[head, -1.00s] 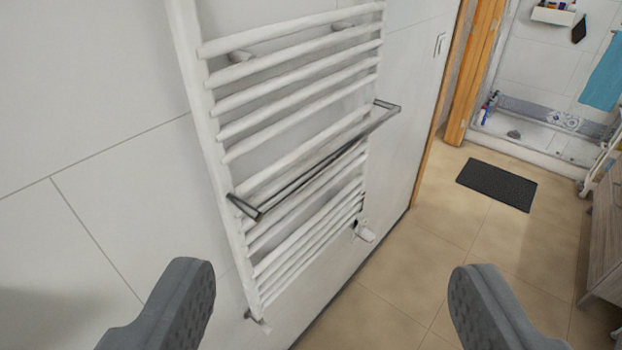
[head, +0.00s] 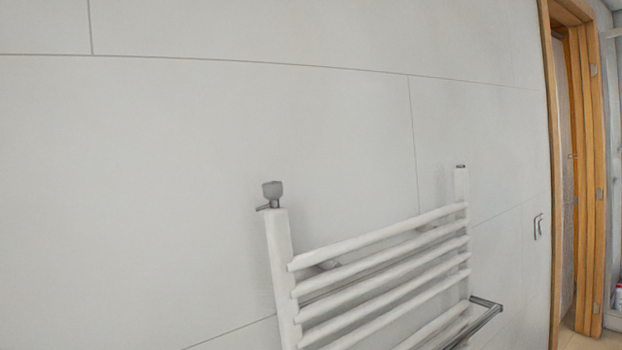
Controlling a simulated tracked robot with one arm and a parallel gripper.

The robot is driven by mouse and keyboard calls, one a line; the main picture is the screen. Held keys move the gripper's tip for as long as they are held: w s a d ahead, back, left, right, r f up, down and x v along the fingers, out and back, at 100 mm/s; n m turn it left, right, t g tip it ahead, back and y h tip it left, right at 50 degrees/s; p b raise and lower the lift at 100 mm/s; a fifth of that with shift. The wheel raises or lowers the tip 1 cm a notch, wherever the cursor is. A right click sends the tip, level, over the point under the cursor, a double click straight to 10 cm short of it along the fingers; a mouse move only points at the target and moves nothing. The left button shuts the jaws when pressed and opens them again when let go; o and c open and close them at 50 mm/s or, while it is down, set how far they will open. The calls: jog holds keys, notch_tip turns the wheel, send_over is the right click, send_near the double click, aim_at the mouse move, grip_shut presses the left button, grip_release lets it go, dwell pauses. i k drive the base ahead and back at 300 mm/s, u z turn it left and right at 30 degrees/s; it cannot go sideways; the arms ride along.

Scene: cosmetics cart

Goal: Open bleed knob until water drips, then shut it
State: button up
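A small grey bleed knob (head: 272,189) sits on top of the left upright of the white towel radiator (head: 282,270). A thin spout-like piece sticks out to the left just below the knob. No water shows at it. The top of the right upright carries a small dark cap (head: 461,167). The radiator's lower part is outside the picture. My gripper is not in this view, so its distance from the knob cannot be seen.
A metal towel bar (head: 484,308) juts out from the radiator at the lower right. The tiled wall above and left of the radiator is bare.

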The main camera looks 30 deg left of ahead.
aim_at(273, 189)
jog(key=u, duration=0.05)
jog(key=k, duration=0.9)
jog(key=u, duration=0.5)
jog(key=i, duration=1)
jog(key=z, duration=0.05)
